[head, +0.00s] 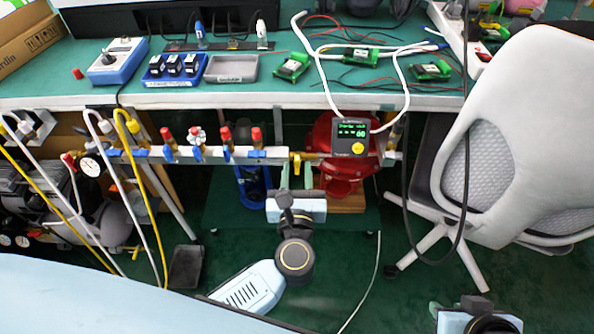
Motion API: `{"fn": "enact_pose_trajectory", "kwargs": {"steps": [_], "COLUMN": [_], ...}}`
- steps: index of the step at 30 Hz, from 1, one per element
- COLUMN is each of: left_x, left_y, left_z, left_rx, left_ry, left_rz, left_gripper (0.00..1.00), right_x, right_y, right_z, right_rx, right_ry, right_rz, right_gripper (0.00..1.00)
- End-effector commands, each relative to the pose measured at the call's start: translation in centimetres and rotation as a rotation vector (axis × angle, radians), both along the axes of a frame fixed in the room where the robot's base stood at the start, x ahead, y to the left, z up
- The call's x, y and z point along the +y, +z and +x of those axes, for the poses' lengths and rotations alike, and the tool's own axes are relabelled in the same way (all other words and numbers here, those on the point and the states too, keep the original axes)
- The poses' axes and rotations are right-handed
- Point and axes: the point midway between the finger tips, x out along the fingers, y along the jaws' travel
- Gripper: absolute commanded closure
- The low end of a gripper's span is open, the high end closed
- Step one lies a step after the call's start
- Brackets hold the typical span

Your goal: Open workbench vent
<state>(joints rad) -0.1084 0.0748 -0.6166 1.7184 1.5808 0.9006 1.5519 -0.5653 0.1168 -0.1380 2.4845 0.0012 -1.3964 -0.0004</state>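A white pipe manifold (230,155) runs along the front under the workbench, with several red-and-blue valves on it. A yellow valve handle (296,161) sits near its right end, beside a dark box with a lit green display (352,134).
The green workbench top (130,90) carries a blue-and-white control box, trays and several circuit boards. A white office chair (525,130) stands on the right, near my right gripper. A compressor (90,215) and hoses are at the left. A black cable hangs in front of the bench.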

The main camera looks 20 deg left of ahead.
Motion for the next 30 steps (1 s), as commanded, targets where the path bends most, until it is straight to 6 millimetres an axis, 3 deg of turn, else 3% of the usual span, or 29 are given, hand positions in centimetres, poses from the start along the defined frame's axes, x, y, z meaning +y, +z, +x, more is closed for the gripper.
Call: {"fn": "enact_pose_trajectory", "kwargs": {"steps": [11, 19, 27, 30], "left_x": [0.2, 0.2, 0.2, 0.2], "left_y": [0.0, 0.0, 0.0, 0.0], "left_z": [0.7, 0.7, 0.7, 0.7], "left_rx": [0.001, 0.001, 0.004, 0.010], "left_ry": [0.000, 0.000, 0.000, 0.000], "left_rz": [0.001, 0.001, 0.009, 0.029], "left_gripper": [0.69, 1.00, 1.00, 1.00], "right_x": [0.1, 0.1, 0.1, -0.3], "right_y": [0.1, 0.1, 0.1, -0.2], "right_z": [0.5, 0.5, 0.3, -0.6], "right_rx": [-0.026, -0.026, -0.017, 0.032], "right_ry": [0.004, 0.003, 0.003, -0.002], "right_rz": [0.004, 0.003, 0.002, -0.010], "right_gripper": [0.69, 0.69, 0.69, 0.69]}}
